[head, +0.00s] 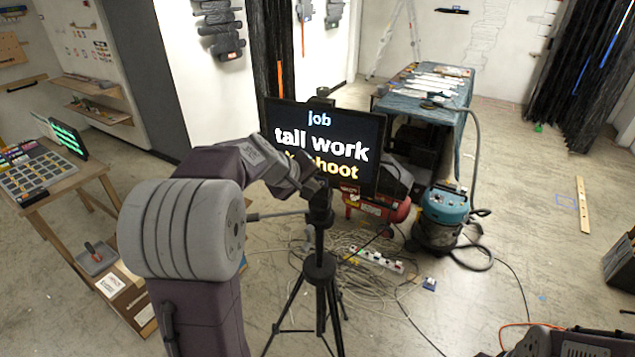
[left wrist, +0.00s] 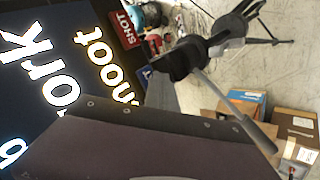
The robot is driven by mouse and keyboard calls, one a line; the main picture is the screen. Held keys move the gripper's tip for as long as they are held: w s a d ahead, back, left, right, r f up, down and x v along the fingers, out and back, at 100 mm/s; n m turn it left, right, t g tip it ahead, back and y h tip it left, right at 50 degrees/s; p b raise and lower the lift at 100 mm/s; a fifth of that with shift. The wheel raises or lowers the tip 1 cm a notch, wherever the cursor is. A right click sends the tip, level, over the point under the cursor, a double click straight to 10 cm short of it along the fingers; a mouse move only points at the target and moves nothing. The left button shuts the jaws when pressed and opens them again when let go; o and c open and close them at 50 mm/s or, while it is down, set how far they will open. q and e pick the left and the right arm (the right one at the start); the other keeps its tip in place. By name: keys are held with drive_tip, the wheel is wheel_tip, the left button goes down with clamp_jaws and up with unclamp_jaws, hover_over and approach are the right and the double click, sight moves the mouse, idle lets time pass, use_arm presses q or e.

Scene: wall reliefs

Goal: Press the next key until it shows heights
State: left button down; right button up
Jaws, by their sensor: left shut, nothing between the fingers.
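A black screen (head: 370,128) on a tripod (head: 319,268) shows "job" in blue, "tall work" in white and a yellow line ending in "shoot", partly covered by my arm. A red key marked "SHOT" (head: 349,188) sits at its lower edge. In the left wrist view the screen (left wrist: 60,35) fills the upper left, with the red key (left wrist: 126,28) and part of a blue key (left wrist: 146,76) along its edge. My left gripper (head: 313,187) is shut and empty, in front of the screen's lower left. Its fingertips are hard to make out, and I cannot tell whether they touch anything.
Behind the screen stand a covered workbench (head: 425,92) and a blue vacuum (head: 441,215). Cables and a power strip (head: 376,260) lie on the floor around the tripod. A wooden table (head: 45,175) with a key panel stands at left. The floor at right is mostly clear.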

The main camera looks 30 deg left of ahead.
use_arm(q)
drive_tip(key=shift+w, duration=0.2)
drive_tip(key=shift+s, duration=0.1)
idle(0.4)
drive_tip(key=shift+s+b, duration=0.5)
drive_tip(key=shift+s, duration=0.3)
drive_tip(key=s+b, duration=0.2)
drive_tip(key=s, duration=0.3)
drive_tip(key=shift+d, duration=0.2)
